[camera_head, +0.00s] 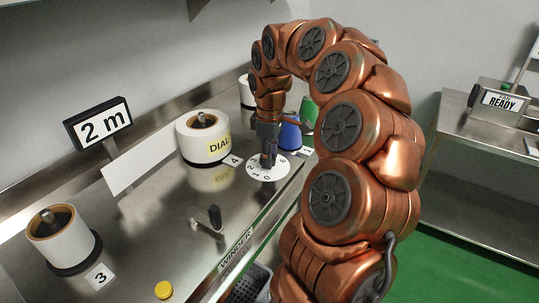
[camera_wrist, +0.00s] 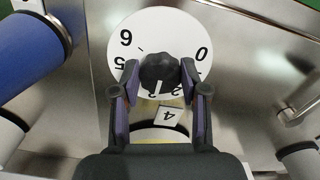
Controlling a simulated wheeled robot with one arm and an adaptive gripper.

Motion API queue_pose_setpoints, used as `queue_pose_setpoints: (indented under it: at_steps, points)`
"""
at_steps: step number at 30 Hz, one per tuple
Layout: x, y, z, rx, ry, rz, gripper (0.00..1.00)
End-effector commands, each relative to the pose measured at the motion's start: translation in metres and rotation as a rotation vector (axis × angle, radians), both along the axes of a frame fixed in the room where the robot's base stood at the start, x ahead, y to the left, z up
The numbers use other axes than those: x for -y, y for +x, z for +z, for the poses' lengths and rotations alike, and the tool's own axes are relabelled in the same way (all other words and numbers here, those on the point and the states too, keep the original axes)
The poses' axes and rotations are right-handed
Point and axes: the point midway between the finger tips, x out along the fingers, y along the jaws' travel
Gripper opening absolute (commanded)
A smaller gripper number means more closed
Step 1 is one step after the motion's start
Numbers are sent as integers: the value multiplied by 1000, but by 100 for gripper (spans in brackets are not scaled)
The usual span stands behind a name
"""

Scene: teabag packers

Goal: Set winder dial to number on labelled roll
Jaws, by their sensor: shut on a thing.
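The winder dial (camera_head: 254,176) is a white numbered disc on the steel bench; it also shows in the wrist view (camera_wrist: 181,28). My gripper (camera_wrist: 160,85) is shut on its black knob (camera_wrist: 158,68), one finger on each side. A white line on the knob's lower edge points down, near digits partly hidden by the fingers; I cannot tell which number it meets. 0, 5 and 6 show clearly. A card reading 4 (camera_head: 232,161) lies beside that roll.
Another white roll (camera_head: 62,244) has a card reading 3 (camera_head: 99,276). A blue roll (camera_head: 289,136) and a green roll (camera_head: 309,110) stand behind the dial.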

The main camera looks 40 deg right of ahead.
Motion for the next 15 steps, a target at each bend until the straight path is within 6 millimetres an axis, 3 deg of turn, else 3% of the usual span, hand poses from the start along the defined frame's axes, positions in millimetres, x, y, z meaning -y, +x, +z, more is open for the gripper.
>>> queue_pose_setpoints:
  at_steps: [6, 7, 13, 15]
  points:
    - [0, 1, 1, 3, -1, -1, 9]
    - [0, 1, 1, 3, -1, -2, 47]
    - [0, 0, 0, 1, 0, -2, 68]
    - [0, 0, 0, 1, 0, -2, 69]
